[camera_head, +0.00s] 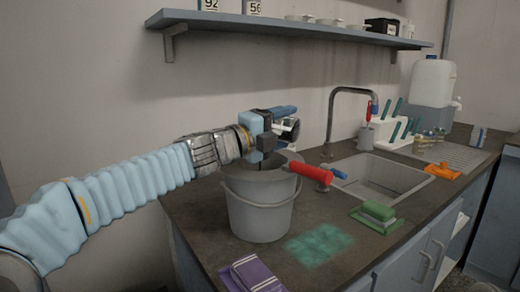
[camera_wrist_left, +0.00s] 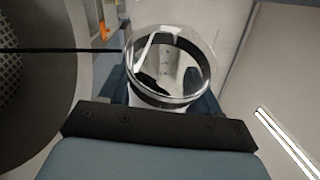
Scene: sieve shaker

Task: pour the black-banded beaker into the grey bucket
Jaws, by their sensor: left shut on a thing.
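The grey bucket (camera_head: 262,212) stands on the dark counter, with its mouth facing up. My left gripper (camera_head: 272,135) is shut on the clear beaker (camera_head: 289,128) and holds it above the bucket's back rim. In the head view the gripper partly hides the beaker, which looks tilted. I cannot tell what is inside the beaker. My right gripper is out of view.
A red cylindrical thing (camera_head: 312,173) is beside the bucket's right rim. A sink (camera_head: 380,178) with a tap is to the right. A shelf (camera_head: 290,28) runs above.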

